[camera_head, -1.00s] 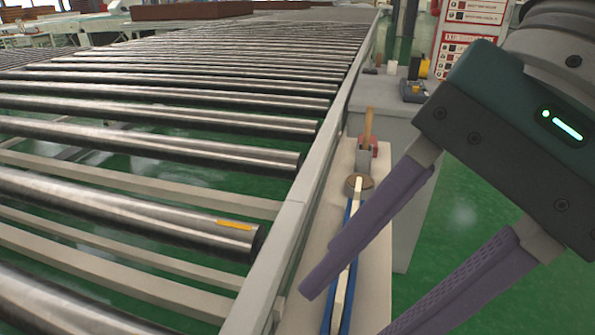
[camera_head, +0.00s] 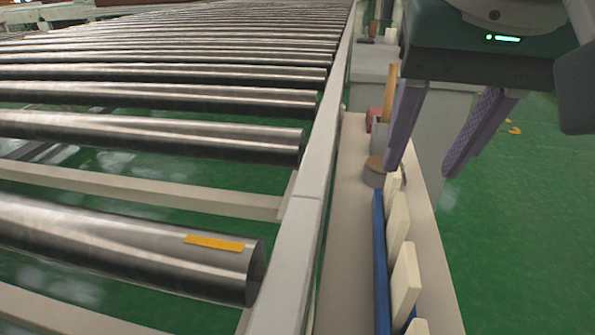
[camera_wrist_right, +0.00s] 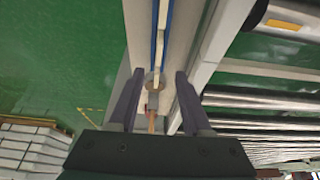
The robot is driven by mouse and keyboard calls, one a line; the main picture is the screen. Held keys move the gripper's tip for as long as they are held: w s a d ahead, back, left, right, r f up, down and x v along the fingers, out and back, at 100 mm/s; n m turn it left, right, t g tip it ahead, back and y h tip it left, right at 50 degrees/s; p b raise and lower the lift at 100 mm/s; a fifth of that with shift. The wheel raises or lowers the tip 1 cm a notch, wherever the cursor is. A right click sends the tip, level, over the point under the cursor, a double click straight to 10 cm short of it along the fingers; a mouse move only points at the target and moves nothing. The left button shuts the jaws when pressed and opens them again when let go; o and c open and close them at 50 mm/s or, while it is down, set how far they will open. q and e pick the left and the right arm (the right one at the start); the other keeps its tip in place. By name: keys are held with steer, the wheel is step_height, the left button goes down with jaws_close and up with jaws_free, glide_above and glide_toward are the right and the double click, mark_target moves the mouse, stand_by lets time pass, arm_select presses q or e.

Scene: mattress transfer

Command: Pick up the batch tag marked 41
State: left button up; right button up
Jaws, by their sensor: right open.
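Several cream tags (camera_head: 404,278) stand on edge in a row along a blue rack (camera_head: 380,250) on a narrow beige shelf (camera_head: 345,285) beside the conveyor. No number can be read on any of them, so I cannot tell which is marked 41. My right gripper (camera_head: 421,170) is open and empty, its purple fingers pointing down above the far end of the row. In the right wrist view the open fingers (camera_wrist_right: 159,74) lie either side of the shelf's end, with the blue rack (camera_wrist_right: 168,25) beyond them. My left gripper is not in view.
A roller conveyor (camera_head: 170,130) fills the left, its pale side rail (camera_head: 310,190) running along the shelf. A round brown-topped item (camera_head: 374,172) and a grey holder with a wooden handle (camera_head: 390,90) stand beyond the tags. Green floor (camera_head: 510,240) is clear at right.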

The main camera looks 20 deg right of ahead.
mark_target(403, 206)
steer(key=x, duration=0.3)
steer(key=b+x, duration=0.1)
steer(key=shift+s+d+f, duration=0.1)
steer(key=shift+s+f, duration=0.1)
steer(key=shift+f, duration=0.15)
steer(key=b+x, duration=0.1)
steer(key=x, duration=0.4)
steer(key=shift+w+f, duration=0.1)
jaws_close()
